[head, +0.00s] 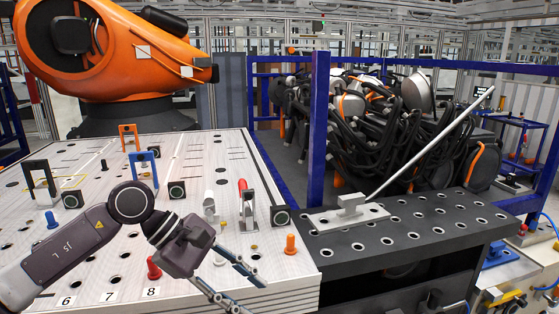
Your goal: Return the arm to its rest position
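My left arm (65,255) comes in from the lower left over the white worktable (185,150). Its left gripper (250,293) points to the lower right near the table's front edge. Its two thin fingers are spread apart and nothing shows between them. My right arm and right gripper are not in view.
A red knob (153,268) and an orange peg (291,244) stand close to my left gripper. Upright fixtures, including a red-handled clamp (247,205), stand behind it. A dark perforated table (410,225) is at the right. A large orange robot arm (110,50) stands behind the white table.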

